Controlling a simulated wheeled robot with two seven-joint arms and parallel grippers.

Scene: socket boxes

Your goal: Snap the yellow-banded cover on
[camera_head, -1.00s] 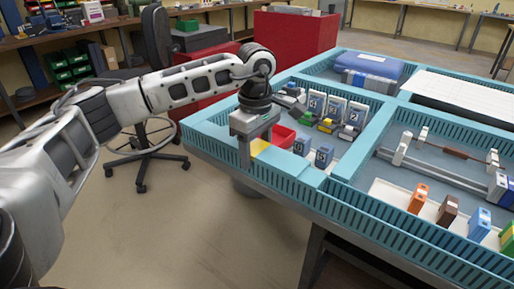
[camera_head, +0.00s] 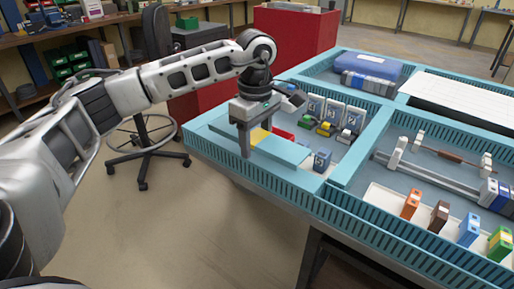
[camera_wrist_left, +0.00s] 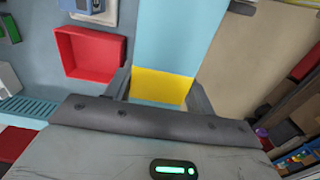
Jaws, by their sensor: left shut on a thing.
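The yellow-banded cover is a flat light blue panel (camera_head: 285,150) with a yellow band (camera_head: 259,136) near one end. My left gripper (camera_head: 247,148) is shut on it at the yellow band and points down. In the left wrist view the yellow band (camera_wrist_left: 160,88) lies between the two fingers, and the blue panel (camera_wrist_left: 180,35) runs away from them. The cover lies over the near left part of the blue tray; I cannot tell whether it touches anything below. My right gripper is not in view.
A red bin (camera_wrist_left: 90,52) is beside the cover, mostly hidden in the head view. A blue socket box (camera_head: 322,160) stands close to the cover's right end. White-faced boxes (camera_head: 333,110) and small coloured pieces (camera_head: 327,129) stand behind. The ribbed tray wall (camera_head: 340,200) borders the front.

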